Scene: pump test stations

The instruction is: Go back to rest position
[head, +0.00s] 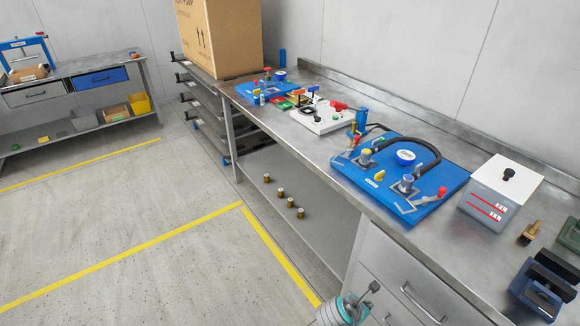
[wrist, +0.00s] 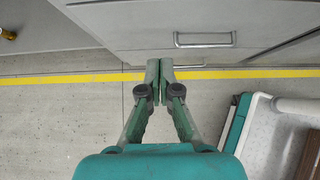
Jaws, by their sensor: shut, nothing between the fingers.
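My gripper shows in the wrist view (wrist: 159,82) with its two grey-green fingers together and nothing between them. It points at the floor and the front of the bench, beside a drawer handle (wrist: 204,39). In the head view only a grey and teal part of my arm shows at the bottom edge, in front of the drawers; the fingertips cannot be made out there.
A steel bench (head: 322,146) runs along the wall, bearing a blue pump board (head: 437,202) and a white-lidded box (head: 503,185). Several brass parts (head: 281,192) stand on its lower shelf. A cardboard box (head: 232,40) is behind. The floor left of the yellow line (head: 277,251) is clear.

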